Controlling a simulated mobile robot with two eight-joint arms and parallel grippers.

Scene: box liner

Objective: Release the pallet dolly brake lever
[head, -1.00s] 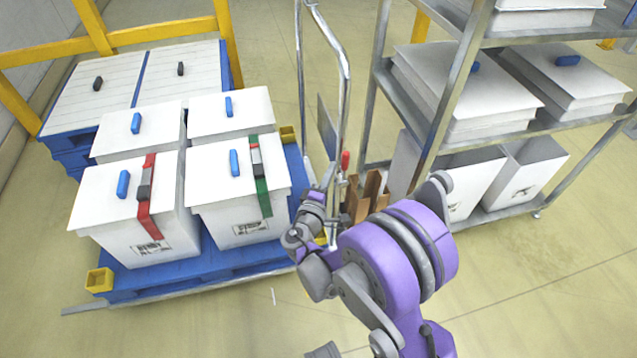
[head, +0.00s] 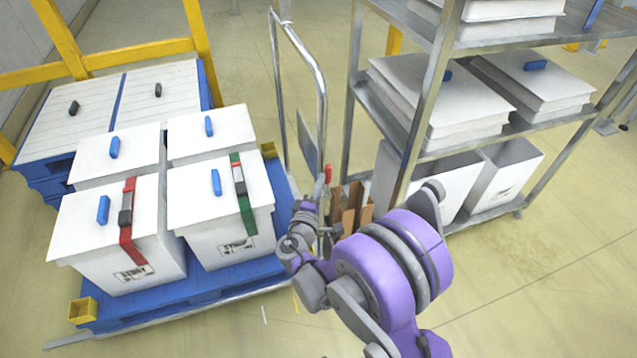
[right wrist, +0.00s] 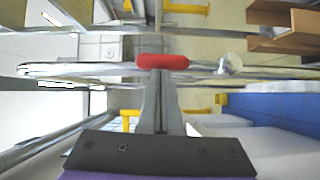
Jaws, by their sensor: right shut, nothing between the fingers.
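The brake lever has a red grip (head: 328,173), low beside the chrome push handle (head: 318,95) of the pallet dolly. In the right wrist view the red grip (right wrist: 163,61) lies crosswise right at the tips of my right gripper (right wrist: 161,76). Its fingers are shut together with nothing between them. Whether the tips touch the grip I cannot tell. In the head view my right gripper (head: 318,208) is just below the red grip, partly hidden by my wrist. My left gripper is not in view.
The dolly's blue pallet (head: 210,288) carries several white lidded boxes, two with straps. A metal shelf rack (head: 425,110) with white boxes stands close on the right. Brown cardboard (head: 352,207) sits behind my gripper. The front floor is open.

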